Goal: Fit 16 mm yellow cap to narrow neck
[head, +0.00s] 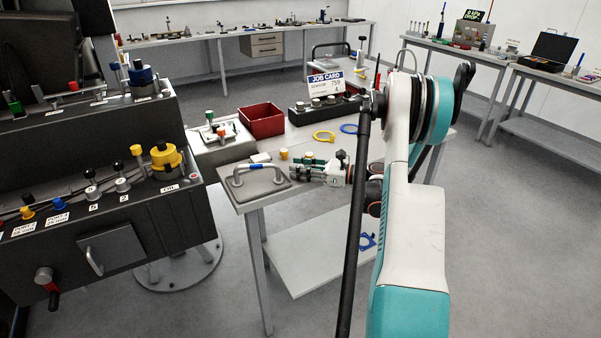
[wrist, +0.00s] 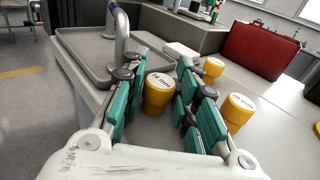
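My gripper (wrist: 160,82) reaches low over the near table, with teal pads on both fingers. A yellow cap (wrist: 158,92) with "16 mm" lettering that is hard to read stands upright between the fingers. The pads are close to its sides; contact is not clear. A second yellow cap (wrist: 238,109) stands right of the right finger, and a third (wrist: 214,67) stands farther back. In the head view two yellow caps (head: 284,154) (head: 309,155) show beyond my gripper (head: 303,172); the cap between the fingers is hidden there. I cannot pick out the narrow neck.
A grey tray with a raised handle (head: 235,184) lies at the table's near left corner. A red bin (head: 261,120), a black block with several round tops (head: 325,105) and a job card (head: 326,82) stand behind. A dark console (head: 150,215) stands left. Yellow (head: 324,136) and blue rings lie on the table.

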